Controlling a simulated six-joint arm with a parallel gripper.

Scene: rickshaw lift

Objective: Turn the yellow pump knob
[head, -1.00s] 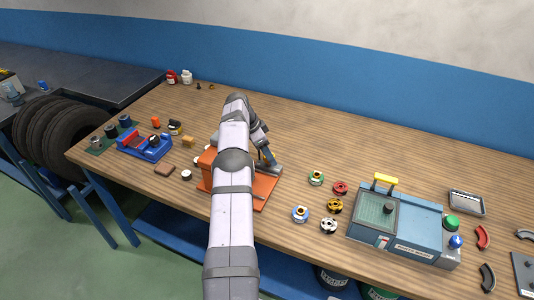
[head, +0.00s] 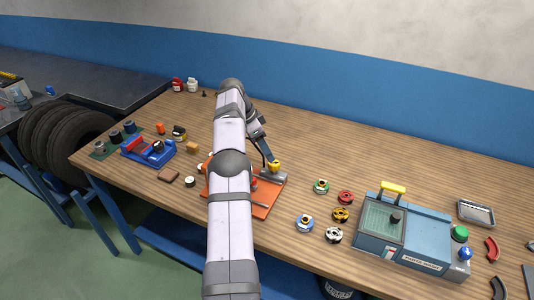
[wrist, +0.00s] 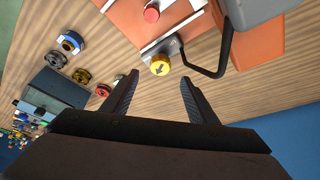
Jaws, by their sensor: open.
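The yellow pump knob (head: 274,167) sits at the back right of the orange pump base (head: 262,211). In the wrist view the knob (wrist: 160,65) has a dark arrow on its face and is fully in sight. My gripper (wrist: 157,84) is open and empty, and its two fingertips lie to either side just short of the knob in the picture. They do not appear to touch it. In the head view my arm hides much of the pump, and the fingers are too small to make out clearly.
A black bent handle (wrist: 212,68) stands close to the knob, and a red button (wrist: 151,14) is on the pump. Several coloured round parts, including a green one (head: 321,186), lie to the right. A blue-grey machine (head: 405,235) stands farther right. The table behind is clear.

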